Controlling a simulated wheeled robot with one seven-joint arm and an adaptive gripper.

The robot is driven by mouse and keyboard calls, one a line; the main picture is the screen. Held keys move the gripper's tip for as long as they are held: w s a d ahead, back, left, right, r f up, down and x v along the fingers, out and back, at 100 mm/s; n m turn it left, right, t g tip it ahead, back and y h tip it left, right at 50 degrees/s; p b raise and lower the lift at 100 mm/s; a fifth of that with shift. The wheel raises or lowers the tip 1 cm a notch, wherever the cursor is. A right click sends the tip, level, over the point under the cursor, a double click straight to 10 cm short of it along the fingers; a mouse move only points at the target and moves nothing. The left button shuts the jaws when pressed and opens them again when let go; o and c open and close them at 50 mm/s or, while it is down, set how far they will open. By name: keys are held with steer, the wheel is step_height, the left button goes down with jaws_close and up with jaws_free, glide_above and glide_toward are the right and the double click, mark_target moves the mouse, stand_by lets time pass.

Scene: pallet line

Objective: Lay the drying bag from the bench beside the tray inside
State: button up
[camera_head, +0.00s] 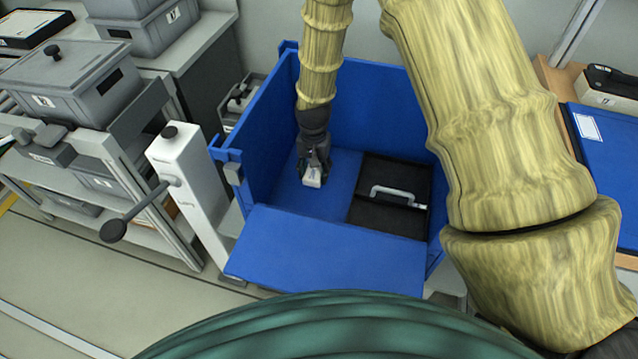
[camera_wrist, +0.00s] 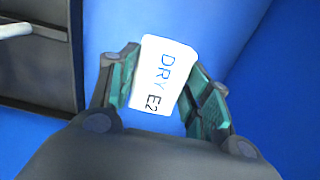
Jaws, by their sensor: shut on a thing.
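The drying bag (camera_wrist: 160,75) is a small white packet marked "DRY E2" in the wrist view. My gripper (camera_wrist: 165,90) is shut on it, with one finger on each side. In the head view the bag (camera_head: 312,179) shows as a small white shape at the tip of my gripper (camera_head: 314,168), inside the blue box over its left part. The tray (camera_head: 388,196) is black with a grey handle and sits in the right part of the box. The bag is left of the tray and apart from it. Whether the bag touches the box floor I cannot tell.
The blue box (camera_head: 270,125) has high walls and its front flap (camera_head: 325,250) is folded down. A white post with a lever (camera_head: 180,185) stands at its left. Grey bins (camera_head: 75,85) fill a rack at left. A bench with a blue panel (camera_head: 605,150) is at right.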

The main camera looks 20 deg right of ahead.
mark_target(314, 171)
steer(key=shift+f, duration=2.7)
steer(key=shift+f, duration=0.15)
steer(key=o, duration=1)
step_height(314, 171, up, 12)
steer(key=shift+r, duration=0.2)
